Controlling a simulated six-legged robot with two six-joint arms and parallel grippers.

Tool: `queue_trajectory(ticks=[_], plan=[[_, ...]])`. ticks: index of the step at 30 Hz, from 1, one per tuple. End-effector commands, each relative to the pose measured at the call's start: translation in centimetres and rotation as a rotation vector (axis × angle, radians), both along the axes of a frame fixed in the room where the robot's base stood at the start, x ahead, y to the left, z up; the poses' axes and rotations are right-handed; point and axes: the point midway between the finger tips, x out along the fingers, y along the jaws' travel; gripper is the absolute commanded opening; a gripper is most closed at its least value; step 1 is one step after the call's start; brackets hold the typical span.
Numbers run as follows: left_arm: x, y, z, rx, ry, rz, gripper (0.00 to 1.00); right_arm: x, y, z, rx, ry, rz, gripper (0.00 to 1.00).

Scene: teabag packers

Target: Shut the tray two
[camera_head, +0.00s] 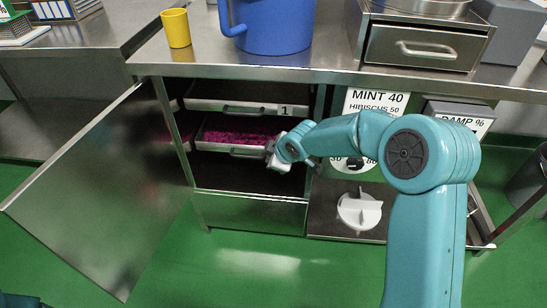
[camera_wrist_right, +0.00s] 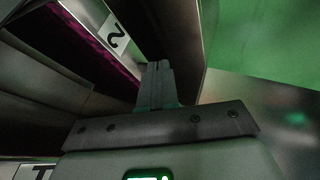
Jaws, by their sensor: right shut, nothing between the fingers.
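Tray two (camera_head: 232,149) is a pale tray filled with magenta material, partly pulled out of the open cabinet below tray one. Its label 2 (camera_wrist_right: 113,33) shows in the right wrist view at the upper left, beside the magenta contents. My right gripper (camera_head: 275,160) is at the right end of tray two's front in the head view. Its fingers are closed together with nothing between them, as the right wrist view (camera_wrist_right: 158,68) also shows. I cannot tell whether they touch the tray. The gripper hides the tray's right front corner. My left gripper is not in view.
Tray one (camera_head: 235,107) sits just above. The cabinet door (camera_head: 105,185) stands wide open at the left. A lower steel drawer front (camera_head: 250,213) is below. A blue bucket (camera_head: 273,25) and yellow cup (camera_head: 176,28) stand on the counter. Green floor lies clear in front.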

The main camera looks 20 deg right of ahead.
Motion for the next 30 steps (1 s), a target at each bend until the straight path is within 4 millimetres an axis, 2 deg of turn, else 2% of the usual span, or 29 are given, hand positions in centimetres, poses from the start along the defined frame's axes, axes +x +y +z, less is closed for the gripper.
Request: queue_trajectory(ticks=[1,12,16,22,24,26,29,30], plan=[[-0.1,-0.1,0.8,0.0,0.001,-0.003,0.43,-0.6,-0.2,1.5,0.0,-0.003,-0.002,0.0],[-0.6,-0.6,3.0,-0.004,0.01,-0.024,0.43,-4.3,-0.9,6.9,0.0,-0.002,-0.001,0.0],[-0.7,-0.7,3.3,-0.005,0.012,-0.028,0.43,-5.2,-0.9,7.8,0.001,0.0,-0.001,0.0],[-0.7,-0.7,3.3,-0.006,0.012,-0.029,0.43,-5.6,-0.9,7.9,0.0,0.001,-0.001,0.0],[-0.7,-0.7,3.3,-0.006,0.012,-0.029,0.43,-5.7,-0.9,7.4,0.002,0.01,-0.002,0.0],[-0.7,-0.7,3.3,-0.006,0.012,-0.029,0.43,-5.9,-0.6,5.9,0.005,0.041,0.004,0.0],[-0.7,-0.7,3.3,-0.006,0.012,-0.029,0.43,-7.7,0.7,1.0,0.023,0.152,0.024,0.0],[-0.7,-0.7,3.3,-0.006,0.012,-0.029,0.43,-9.1,1.7,-1.5,0.045,0.213,0.03,0.0]])
